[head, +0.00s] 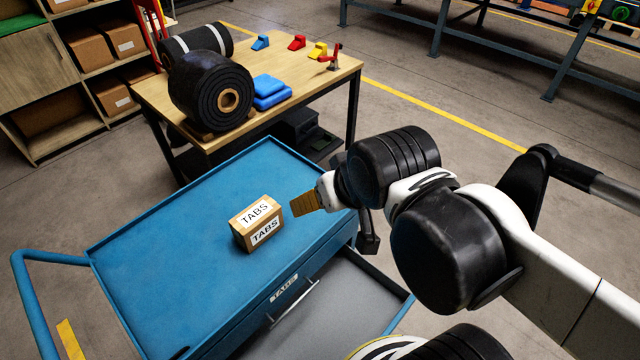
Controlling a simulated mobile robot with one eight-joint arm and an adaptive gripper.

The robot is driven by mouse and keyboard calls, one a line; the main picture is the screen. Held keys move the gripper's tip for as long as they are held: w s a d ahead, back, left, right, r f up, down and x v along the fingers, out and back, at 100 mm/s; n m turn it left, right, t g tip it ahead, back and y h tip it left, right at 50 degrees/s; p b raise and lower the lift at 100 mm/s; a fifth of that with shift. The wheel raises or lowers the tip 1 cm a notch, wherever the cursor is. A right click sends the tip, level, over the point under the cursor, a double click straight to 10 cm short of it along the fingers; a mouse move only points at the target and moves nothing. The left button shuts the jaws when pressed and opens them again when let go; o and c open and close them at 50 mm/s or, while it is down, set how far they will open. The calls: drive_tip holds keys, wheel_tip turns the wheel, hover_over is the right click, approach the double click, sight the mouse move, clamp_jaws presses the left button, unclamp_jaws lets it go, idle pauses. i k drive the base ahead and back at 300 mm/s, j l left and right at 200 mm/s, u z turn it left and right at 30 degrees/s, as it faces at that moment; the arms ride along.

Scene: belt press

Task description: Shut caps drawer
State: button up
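A blue tool cart (170,260) stands in front of me in the head view. A lower drawer (345,310) is pulled out, showing a grey, seemingly empty interior; its front label is out of sight. The closed drawer front above it carries a small label (284,287) that seems to read TABS, with a bar handle (295,303) below. My gripper (364,225) is over the cart's right end, above the far part of the open drawer.
A cardboard box (257,224) marked TABS sits on the cart top. A wooden table (300,90) behind holds black belt rolls, blue pads and small coloured parts. Shelves (60,90) stand at back left. Floor right of the cart is clear.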

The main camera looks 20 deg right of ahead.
sight(353, 303)
drive_tip(key=k+j+z, duration=0.1)
drive_tip(key=k+z, duration=0.15)
drive_tip(key=k, duration=0.6)
drive_tip(key=k+j+z, duration=0.1)
drive_tip(key=k+j, duration=0.2)
drive_tip(key=k+j+z, duration=0.1)
drive_tip(key=k+j, duration=0.2)
drive_tip(key=k, duration=0.2)
